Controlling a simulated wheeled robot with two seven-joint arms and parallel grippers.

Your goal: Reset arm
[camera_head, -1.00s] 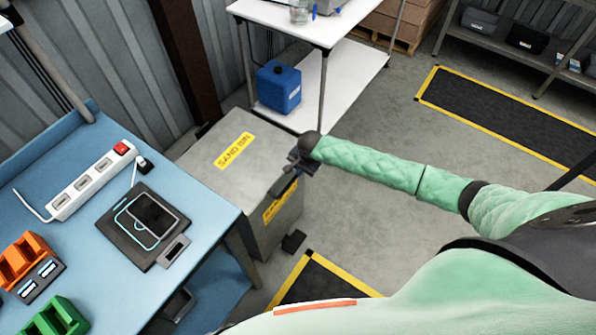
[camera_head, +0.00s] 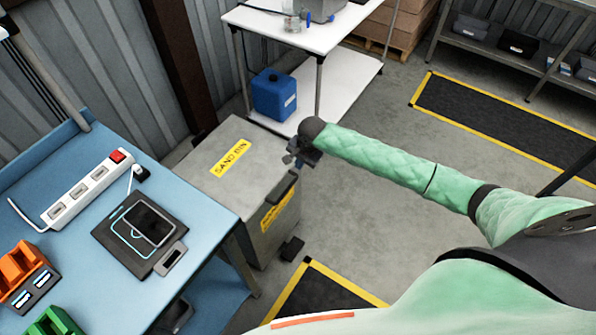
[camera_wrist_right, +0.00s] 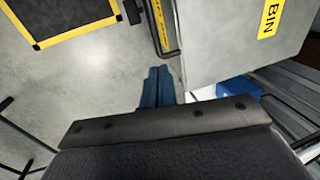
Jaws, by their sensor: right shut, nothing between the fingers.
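My right arm, in a green quilted sleeve, reaches in from the right in the head view. My right gripper (camera_head: 294,160) is small and dark there, by the front right edge of the grey sand bin (camera_head: 190,170). In the right wrist view its two blue fingers (camera_wrist_right: 157,88) are together with nothing between them, over bare floor. The bin (camera_wrist_right: 215,50) shows beside them there, with its dark bar handle. The bin's lid looks closed. My left gripper is not in view.
A blue workbench (camera_head: 196,198) at left holds a power strip (camera_head: 83,190), a dark pad with a phone-like device (camera_head: 140,233) and orange and green holders. A white table (camera_head: 285,20) with a blue jerrycan (camera_head: 274,95) stands behind. Open floor lies right of the bin.

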